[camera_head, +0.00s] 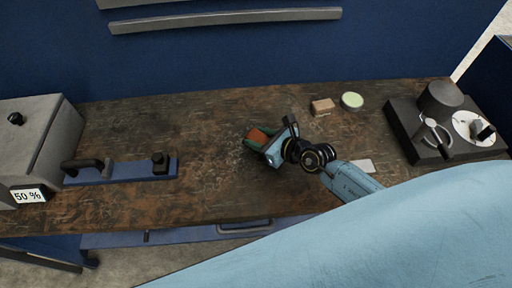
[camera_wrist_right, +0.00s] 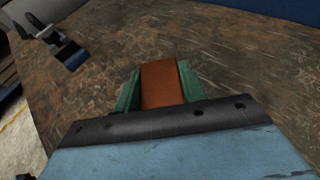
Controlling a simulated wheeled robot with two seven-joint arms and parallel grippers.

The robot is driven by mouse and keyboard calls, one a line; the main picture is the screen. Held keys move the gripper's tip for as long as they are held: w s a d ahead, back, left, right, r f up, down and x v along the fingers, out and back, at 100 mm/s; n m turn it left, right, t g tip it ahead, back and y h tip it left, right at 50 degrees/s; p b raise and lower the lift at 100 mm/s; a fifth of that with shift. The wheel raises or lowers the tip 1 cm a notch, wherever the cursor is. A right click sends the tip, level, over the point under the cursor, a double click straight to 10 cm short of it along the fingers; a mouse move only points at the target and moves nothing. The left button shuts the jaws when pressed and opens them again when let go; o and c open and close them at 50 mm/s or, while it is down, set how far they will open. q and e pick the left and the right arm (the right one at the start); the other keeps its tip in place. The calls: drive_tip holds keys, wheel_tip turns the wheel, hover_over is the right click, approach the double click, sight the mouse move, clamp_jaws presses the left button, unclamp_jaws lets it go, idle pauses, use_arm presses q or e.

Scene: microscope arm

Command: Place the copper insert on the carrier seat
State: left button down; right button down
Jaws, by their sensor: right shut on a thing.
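The copper insert (camera_head: 259,135) is an orange-brown block held by my right gripper (camera_head: 257,139) over the middle of the workbench. In the right wrist view, the copper insert (camera_wrist_right: 161,84) sits between the two green fingers of the right gripper (camera_wrist_right: 160,88), which are shut on it. Its lower end is hidden by the gripper body. I cannot tell its height above the bench. A blue plate (camera_head: 120,171) with dark upright parts lies at the left, next to a grey box; I cannot tell for certain whether it holds the carrier seat. My left gripper is not in view.
A grey box (camera_head: 28,145) with a "50 %" label stands at the left. A tan block (camera_head: 322,106), a pale green disc (camera_head: 352,100) and a white flat piece (camera_head: 362,166) lie right of the gripper. A dark apparatus (camera_head: 430,155) stands far right. The bench (camera_head: 205,150) between plate and gripper is clear.

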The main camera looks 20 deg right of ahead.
wheel_tip(320, 180, down, 3)
drive_tip(key=shift+w+f+b, duration=0.1)
drive_tip(key=shift+f+b, duration=0.1)
drive_tip(key=shift+b, duration=0.6)
drive_tip(key=shift+f, duration=0.3)
drive_tip(key=shift+f, duration=0.1)
drive_tip(key=c, duration=1.3)
unclamp_jaws()
drive_tip(key=shift+f, duration=0.2)
drive_tip(key=o, duration=0.5)
